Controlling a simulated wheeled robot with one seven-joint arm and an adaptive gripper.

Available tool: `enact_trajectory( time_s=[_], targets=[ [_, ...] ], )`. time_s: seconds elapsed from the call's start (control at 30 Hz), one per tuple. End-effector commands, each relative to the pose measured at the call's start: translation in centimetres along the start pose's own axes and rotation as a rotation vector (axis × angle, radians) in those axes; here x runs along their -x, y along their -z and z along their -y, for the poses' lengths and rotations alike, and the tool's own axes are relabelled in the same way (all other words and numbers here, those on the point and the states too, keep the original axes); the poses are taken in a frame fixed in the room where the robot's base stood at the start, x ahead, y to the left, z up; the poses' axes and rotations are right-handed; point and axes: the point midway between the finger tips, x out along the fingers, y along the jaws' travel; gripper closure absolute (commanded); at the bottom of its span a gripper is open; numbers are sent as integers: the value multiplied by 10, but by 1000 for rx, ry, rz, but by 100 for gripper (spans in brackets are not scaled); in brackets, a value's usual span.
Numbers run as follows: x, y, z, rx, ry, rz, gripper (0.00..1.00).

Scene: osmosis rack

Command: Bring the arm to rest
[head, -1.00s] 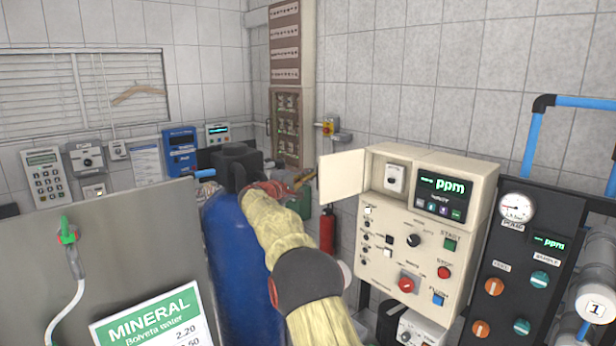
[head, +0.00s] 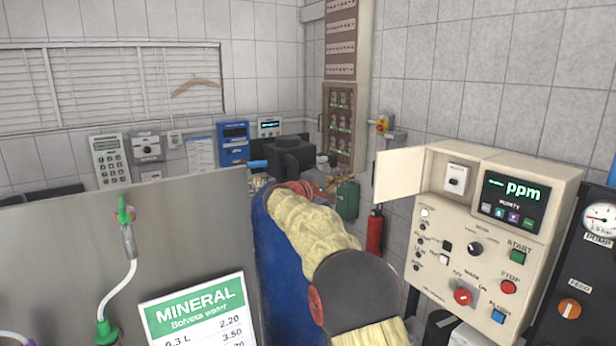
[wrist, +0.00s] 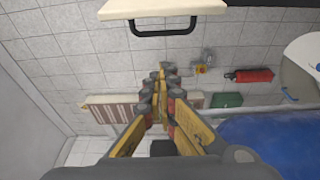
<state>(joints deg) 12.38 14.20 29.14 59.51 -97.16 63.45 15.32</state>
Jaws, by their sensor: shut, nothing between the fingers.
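My gripper (wrist: 166,76) shows in the wrist view with its yellow and dark jointed fingers drawn together and nothing between them. It points into open space toward the tiled wall. In the head view my arm, in a pale yellow sleeve, reaches from the bottom edge toward the top of the blue tank (head: 283,262) and covers part of it. The fingers are mostly hidden behind the arm there. The blue tank also shows in the wrist view (wrist: 270,138), to the right of the gripper and apart from it.
A cream control box (head: 470,235) with an open door stands right of my arm. A steel panel (head: 60,250) with a MINERAL sign (head: 198,312) stands left. A fire extinguisher (head: 375,232) and green canister (head: 347,200) are behind. A black gauge panel (head: 585,265) is far right.

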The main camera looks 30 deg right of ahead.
Motion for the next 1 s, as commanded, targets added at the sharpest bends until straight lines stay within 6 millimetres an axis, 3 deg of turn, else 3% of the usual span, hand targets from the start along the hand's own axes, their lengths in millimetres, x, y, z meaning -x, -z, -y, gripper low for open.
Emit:
enact_trajectory(
  time_s=[0.27,0.37,0.47,0.53,0.7,1.0],
  targets=[
    [1,2,7,19,24,-6,100],
    [4,-2,45,35,115,-1,100],
    [14,-14,103,57,253,11,100],
    [33,-34,141,56,379,27,100],
    [112,-90,207,-4,684,54,100],
    [287,-189,266,-196,1113,64,100]
  ],
)
